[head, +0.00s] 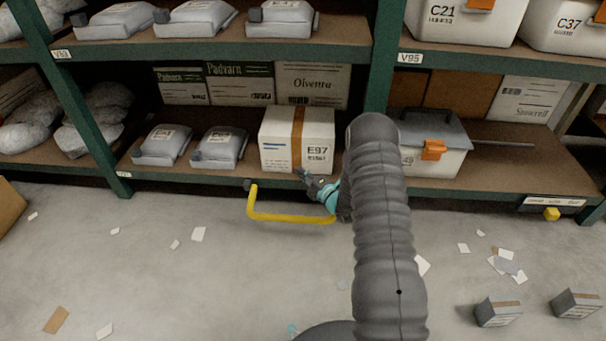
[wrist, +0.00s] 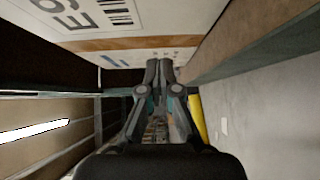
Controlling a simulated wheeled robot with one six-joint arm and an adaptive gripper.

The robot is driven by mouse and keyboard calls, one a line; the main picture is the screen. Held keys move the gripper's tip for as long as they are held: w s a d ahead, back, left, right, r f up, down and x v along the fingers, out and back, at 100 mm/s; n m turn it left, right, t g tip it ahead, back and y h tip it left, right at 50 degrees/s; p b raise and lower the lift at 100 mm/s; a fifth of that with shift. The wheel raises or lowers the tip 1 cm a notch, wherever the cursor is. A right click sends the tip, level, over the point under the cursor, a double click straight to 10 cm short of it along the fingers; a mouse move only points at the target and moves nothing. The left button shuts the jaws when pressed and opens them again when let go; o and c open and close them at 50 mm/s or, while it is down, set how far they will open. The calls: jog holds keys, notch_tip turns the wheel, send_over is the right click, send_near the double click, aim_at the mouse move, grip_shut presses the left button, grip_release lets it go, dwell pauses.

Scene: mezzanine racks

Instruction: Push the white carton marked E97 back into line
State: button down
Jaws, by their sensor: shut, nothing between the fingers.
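The white carton marked E97 (head: 281,146) stands upright on the lower shelf, with a brown tape strip down its front. In the head view its front is close to the shelf's front edge. My gripper (head: 302,175) is at the carton's lower front, with fingers shut and empty. In the wrist view the shut fingertips (wrist: 159,64) point at the carton (wrist: 112,22), close to its taped face. I cannot tell whether they touch it. My arm hides part of the shelf to the right.
Grey bags (head: 220,148) lie left of the carton. A grey-lidded bin (head: 432,163) with an orange latch stands to the right. A yellow bar (head: 290,218) sticks out below the shelf edge. Boxes (head: 312,84) stand behind. Paper scraps and small boxes (head: 498,312) lie on the floor.

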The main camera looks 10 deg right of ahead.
jog(key=s+a+v, duration=0.1)
jog(key=v, duration=1)
jog(key=w+r+m+g+h+p, duration=0.1)
jog(key=w+r+m+h+p, duration=0.1)
jog(key=r, duration=0.6)
jog(key=w+r+m+g+h+p, duration=0.1)
jog(key=w+r+m+h, duration=0.15)
jog(key=r, duration=0.45)
jog(key=s+d+r+m+g+h+p, duration=0.1)
jog(key=s+r+m+h, duration=0.15)
jog(key=r, duration=0.55)
jog(key=s+r+m+g+h+p, duration=0.1)
jog(key=s+r+m+p, duration=0.15)
jog(key=r, duration=0.45)
jog(key=s+a+r+m+g+h+p, duration=0.25)
jog(key=s+r+m, duration=0.55)
jog(key=s+r, duration=0.5)
jog(key=s+a+r+m+g+y, duration=0.1)
jog(key=s+a+m+g, duration=0.1)
jog(key=s, duration=0.9)
jog(key=s+a+m+g+y+p, duration=0.1)
jog(key=s+a+m+g, duration=0.1)
jog(key=s, duration=0.9)
jog(key=shift+a+r+m, duration=0.4)
jog(key=shift+a+m, duration=0.25)
jog(key=shift+m, duration=0.3)
jog(key=c, duration=1.9)
grip_release()
jog(key=shift+w, duration=0.1)
